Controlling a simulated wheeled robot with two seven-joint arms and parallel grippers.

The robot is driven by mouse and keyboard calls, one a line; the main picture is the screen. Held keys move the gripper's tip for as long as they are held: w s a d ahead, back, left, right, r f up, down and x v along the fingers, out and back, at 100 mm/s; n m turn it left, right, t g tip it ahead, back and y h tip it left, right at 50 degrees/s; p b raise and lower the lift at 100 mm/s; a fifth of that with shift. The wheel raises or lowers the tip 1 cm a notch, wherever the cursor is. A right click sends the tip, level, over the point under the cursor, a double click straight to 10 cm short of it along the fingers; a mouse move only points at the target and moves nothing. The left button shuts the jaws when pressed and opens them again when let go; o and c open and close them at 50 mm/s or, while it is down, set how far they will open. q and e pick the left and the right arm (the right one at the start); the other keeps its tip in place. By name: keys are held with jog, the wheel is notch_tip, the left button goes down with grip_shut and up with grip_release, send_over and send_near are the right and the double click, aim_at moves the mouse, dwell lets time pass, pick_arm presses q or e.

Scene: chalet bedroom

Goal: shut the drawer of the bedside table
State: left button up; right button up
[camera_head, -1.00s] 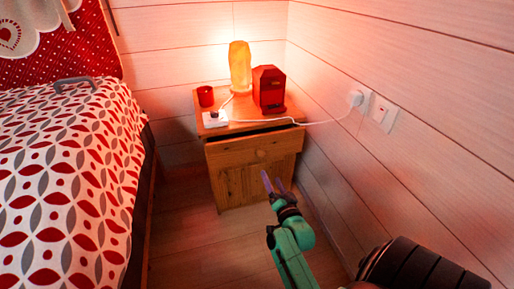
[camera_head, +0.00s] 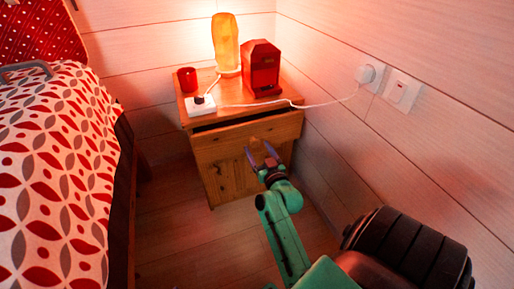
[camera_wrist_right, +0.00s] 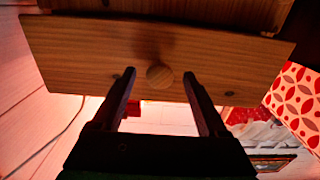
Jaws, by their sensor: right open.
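The wooden bedside table (camera_head: 222,182) stands in the corner. Its drawer (camera_head: 215,139) is partly pulled out, with a dark gap between the tabletop and the drawer front. My right gripper (camera_head: 257,147) is open in front of the drawer front. In the right wrist view the drawer front (camera_wrist_right: 80,55) fills the upper part, and the round knob (camera_wrist_right: 160,77) shows between the tips of my open right gripper (camera_wrist_right: 158,74). I cannot tell whether the fingers touch the wood. My left gripper is not in view.
On the tabletop are a glowing lamp (camera_head: 226,45), a red box-shaped object (camera_head: 262,70), a red cup (camera_head: 187,79) and a power strip (camera_head: 201,105). A white cable runs to the wall socket (camera_head: 369,75). The bed (camera_head: 60,180) is at left; floor (camera_head: 180,240) between is clear.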

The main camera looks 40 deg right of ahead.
jog(key=shift+w+d, duration=0.25)
jog(key=shift+w, duration=0.4)
grip_shut()
dwell(0.9)
